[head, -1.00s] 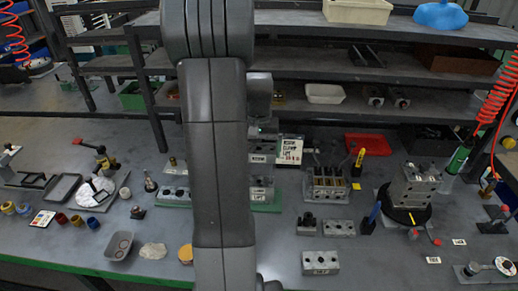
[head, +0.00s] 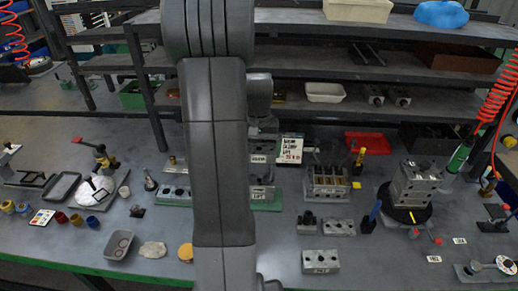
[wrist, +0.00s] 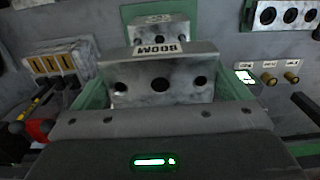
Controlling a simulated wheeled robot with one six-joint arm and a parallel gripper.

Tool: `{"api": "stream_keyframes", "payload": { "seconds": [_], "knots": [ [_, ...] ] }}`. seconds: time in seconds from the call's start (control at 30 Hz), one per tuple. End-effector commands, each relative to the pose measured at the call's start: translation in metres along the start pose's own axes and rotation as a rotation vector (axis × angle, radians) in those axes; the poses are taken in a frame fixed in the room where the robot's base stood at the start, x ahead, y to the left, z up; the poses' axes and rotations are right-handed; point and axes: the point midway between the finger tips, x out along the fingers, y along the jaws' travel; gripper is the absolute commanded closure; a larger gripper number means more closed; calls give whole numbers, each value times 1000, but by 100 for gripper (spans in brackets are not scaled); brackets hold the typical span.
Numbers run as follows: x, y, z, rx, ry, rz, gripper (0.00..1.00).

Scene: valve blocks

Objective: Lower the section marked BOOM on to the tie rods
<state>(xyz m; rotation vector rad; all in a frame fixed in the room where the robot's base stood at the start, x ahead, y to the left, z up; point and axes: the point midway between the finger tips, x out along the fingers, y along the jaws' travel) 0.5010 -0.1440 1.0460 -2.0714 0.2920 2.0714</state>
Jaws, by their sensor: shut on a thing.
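The section marked BOOM (wrist: 160,80) is a grey metal block with holes in its face. Its label is upside down in the wrist view. My gripper (wrist: 160,92) is shut on it, with green fingers at its two sides. In the head view a labelled block (head: 258,158), likely this section, shows beside my arm, which hides much of it.
A block stack (head: 414,185) sits on a black turntable at the right. Shelves rise behind.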

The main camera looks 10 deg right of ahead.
Motion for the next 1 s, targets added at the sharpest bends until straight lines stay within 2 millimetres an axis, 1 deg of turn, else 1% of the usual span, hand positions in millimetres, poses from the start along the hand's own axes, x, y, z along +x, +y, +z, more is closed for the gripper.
{"api": "stream_keyframes", "payload": {
  "seconds": [1.0],
  "knots": [
    [25,0,0,0,0,0,41]
  ]
}}
